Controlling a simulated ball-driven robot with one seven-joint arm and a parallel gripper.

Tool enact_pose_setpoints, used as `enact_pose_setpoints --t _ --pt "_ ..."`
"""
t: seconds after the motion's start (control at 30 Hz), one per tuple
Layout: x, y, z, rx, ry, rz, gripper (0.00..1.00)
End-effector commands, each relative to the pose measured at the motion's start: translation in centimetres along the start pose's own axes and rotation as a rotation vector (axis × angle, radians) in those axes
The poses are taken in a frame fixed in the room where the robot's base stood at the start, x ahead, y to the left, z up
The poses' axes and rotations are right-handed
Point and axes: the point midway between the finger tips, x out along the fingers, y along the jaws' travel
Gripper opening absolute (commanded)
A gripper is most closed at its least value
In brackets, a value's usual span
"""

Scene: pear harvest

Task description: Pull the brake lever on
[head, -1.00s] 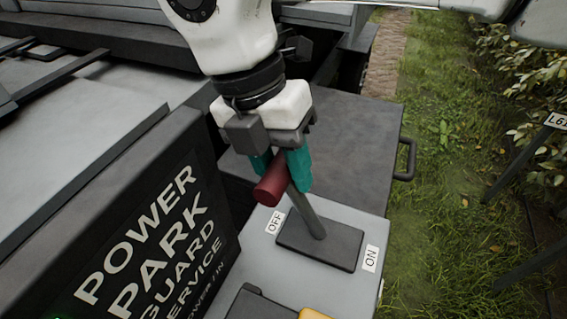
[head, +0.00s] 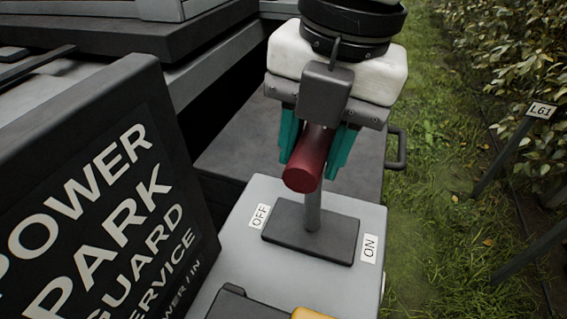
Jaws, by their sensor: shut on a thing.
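The brake lever has a red cylindrical grip (head: 304,172) on a grey metal shaft (head: 313,212). The shaft rises from a dark base plate (head: 290,229) on a grey panel. The shaft stands near upright between the OFF label (head: 259,216) on the left and the ON label (head: 369,248) on the right. My gripper (head: 314,160) comes down from above, with its teal fingers on either side of the red grip, shut on it. Part of the grip is hidden behind the fingers and gripper body.
A dark board with white lettering (head: 90,220) stands close on the left. A dark handle (head: 397,148) sticks out behind the lever on the right. A yellow part (head: 312,314) shows at the bottom edge.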

Motion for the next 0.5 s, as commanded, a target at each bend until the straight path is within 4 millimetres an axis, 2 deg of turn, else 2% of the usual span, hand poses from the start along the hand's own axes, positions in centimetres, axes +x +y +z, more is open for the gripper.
enact_pose_setpoints --t 0.03,0.2,0.5 --pt "0.8 -1.0 0.2 0.006 -0.003 0.046 0.0" --pt "0.6 -3.1 0.2 0.007 -0.004 0.203 0.0" --pt "0.7 -5.9 0.1 0.004 -0.003 0.427 0.0"
